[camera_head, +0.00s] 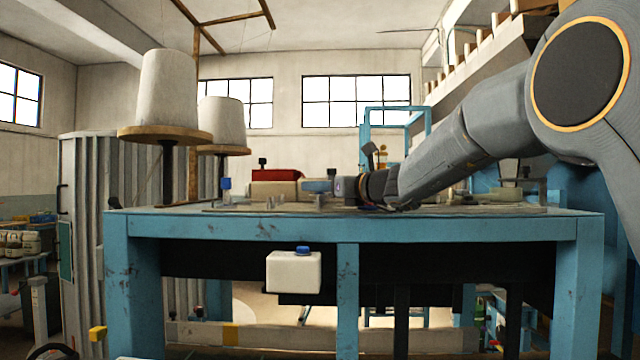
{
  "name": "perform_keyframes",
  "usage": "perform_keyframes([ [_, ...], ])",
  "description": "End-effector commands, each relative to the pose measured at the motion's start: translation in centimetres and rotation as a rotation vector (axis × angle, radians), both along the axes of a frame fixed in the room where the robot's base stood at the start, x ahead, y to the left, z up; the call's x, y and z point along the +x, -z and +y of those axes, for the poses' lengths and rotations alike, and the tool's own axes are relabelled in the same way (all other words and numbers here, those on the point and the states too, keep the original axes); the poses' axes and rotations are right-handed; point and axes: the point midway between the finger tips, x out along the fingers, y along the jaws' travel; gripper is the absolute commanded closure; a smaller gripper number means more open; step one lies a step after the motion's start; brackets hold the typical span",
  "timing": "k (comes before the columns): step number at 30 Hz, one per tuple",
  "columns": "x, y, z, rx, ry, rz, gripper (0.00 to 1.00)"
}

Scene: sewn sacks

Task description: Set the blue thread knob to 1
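My arm reaches in from the right, low over the blue workbench (400,228). My gripper (340,189) is at its end, above the middle of the bench top, seen from the side and small. Its fingers are too small to tell whether they are open or shut. A blue rounded piece (317,186) shows just left of the gripper; I cannot tell if they touch. A small blue block-like piece (226,184) stands upright further left on the bench. I cannot tell which blue piece is the thread knob, and no number markings are readable.
A red-topped machine part (275,175) sits behind the gripper area. Two large white thread cones (168,95) stand on wooden discs at the left. A white container (293,272) with a blue cap (303,250) shows below the bench's front edge. The bench top's right end looks fairly clear.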

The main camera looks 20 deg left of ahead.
Motion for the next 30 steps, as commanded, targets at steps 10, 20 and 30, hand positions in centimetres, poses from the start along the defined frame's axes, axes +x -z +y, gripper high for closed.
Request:
perform_keyframes([
  [10,0.13,0.00,-0.06,-0.001,0.002,-0.001,0.77],
  [20,0.12,0.05,-0.01,0.000,0.013,-0.002,1.00],
  [30,0.15,0.15,0.06,0.001,0.126,-0.005,1.00],
])
